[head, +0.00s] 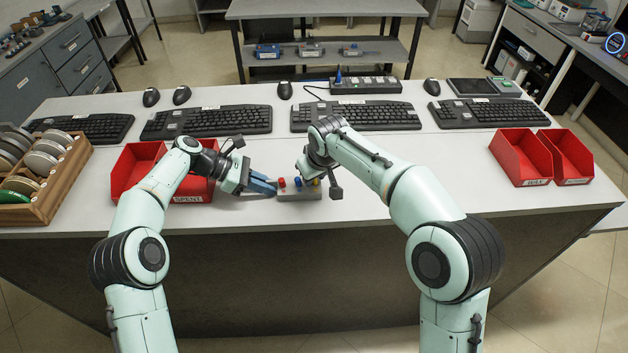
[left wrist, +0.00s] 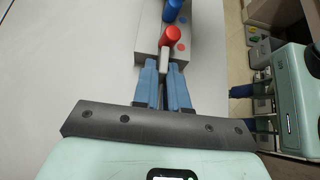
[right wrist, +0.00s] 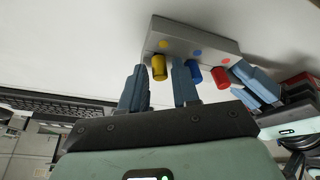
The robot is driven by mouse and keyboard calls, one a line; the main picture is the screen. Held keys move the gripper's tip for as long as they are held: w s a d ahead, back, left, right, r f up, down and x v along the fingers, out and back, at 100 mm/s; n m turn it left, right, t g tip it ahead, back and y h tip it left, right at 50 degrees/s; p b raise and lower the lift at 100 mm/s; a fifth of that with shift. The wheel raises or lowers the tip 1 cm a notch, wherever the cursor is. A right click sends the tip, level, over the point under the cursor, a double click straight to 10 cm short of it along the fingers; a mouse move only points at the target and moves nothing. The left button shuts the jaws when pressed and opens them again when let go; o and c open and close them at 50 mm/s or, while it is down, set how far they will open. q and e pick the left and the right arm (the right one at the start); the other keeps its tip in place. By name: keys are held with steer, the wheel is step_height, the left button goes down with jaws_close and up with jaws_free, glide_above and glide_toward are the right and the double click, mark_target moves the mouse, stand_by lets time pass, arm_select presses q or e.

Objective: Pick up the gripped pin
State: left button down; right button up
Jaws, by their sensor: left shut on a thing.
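A grey block (head: 300,195) carries a red pin (head: 282,183), a blue pin (head: 297,182) and a yellow pin (head: 316,181), each beside a matching dot. My left gripper (left wrist: 164,66) is shut on a narrow grey piece at the block's red end, just below the red pin (left wrist: 171,35). My right gripper (right wrist: 158,74) has its fingers on either side of the yellow pin (right wrist: 158,68), with small gaps seen. The yellow pin stands in the block (right wrist: 190,36). The blue pin (right wrist: 193,76) is just beyond one right finger. My right arm hides its fingers in the head view.
Red bins stand at the left (head: 130,168) and right (head: 520,158) of the white table. Keyboards (head: 355,116) line the back. A wooden rack of discs (head: 68,180) is at far left.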

jaws_close()
steer(key=shift+r, duration=0.1)
step_height(320, 180, up, 10)
stand_by(0.5)
arm_select(q)
steer(key=c, duration=1.1)
jaws_free()
